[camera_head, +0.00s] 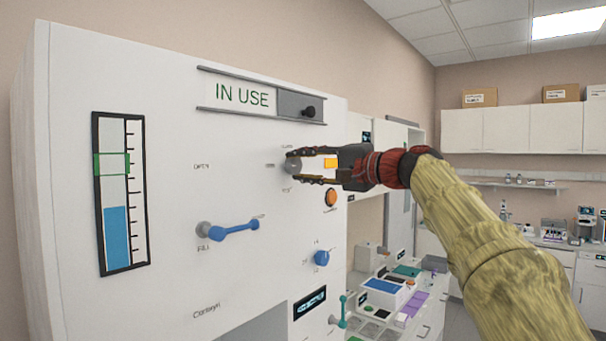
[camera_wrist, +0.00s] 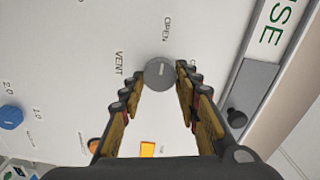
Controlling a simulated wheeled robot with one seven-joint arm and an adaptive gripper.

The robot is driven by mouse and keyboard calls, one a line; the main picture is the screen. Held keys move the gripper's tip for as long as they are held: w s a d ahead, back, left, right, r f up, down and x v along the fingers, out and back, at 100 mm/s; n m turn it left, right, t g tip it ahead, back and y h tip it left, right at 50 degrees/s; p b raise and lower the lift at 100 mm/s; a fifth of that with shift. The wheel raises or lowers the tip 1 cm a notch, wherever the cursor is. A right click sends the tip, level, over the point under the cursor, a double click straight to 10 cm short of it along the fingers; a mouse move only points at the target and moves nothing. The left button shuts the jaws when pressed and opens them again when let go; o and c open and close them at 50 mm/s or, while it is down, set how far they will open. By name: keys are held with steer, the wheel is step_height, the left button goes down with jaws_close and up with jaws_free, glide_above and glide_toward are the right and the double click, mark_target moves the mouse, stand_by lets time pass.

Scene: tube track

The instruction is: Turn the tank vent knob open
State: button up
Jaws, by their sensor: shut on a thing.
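The tank vent knob is a round grey knob (camera_head: 293,165) on the upright white panel, below the IN USE sign. In the wrist view, the knob (camera_wrist: 159,73) sits between my fingertips, with the words VENT and OPEN printed near it. A short light mark shows on its face, running roughly up and down in that view. My gripper (camera_head: 292,167) reaches in from the right, with one finger above the knob and one below. It is shut on the knob, also in the wrist view (camera_wrist: 161,75). The fingers hide part of the knob's rim and nearby print.
A sliding IN USE sign (camera_head: 260,96) with a black knob is above. A blue FILL lever (camera_head: 228,230), an orange button (camera_head: 331,198) and a blue knob (camera_head: 321,258) are below. A tank gauge (camera_head: 121,195) is at left. A worktop with instruments is behind at right.

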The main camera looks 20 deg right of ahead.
steer(key=shift+f+n, duration=0.1)
steer(key=shift+n, duration=0.2)
steer(key=o, duration=1.1)
steer(key=shift+c, duration=0.2)
steer(key=shift+o, duration=0.5)
steer(key=v, duration=1.2)
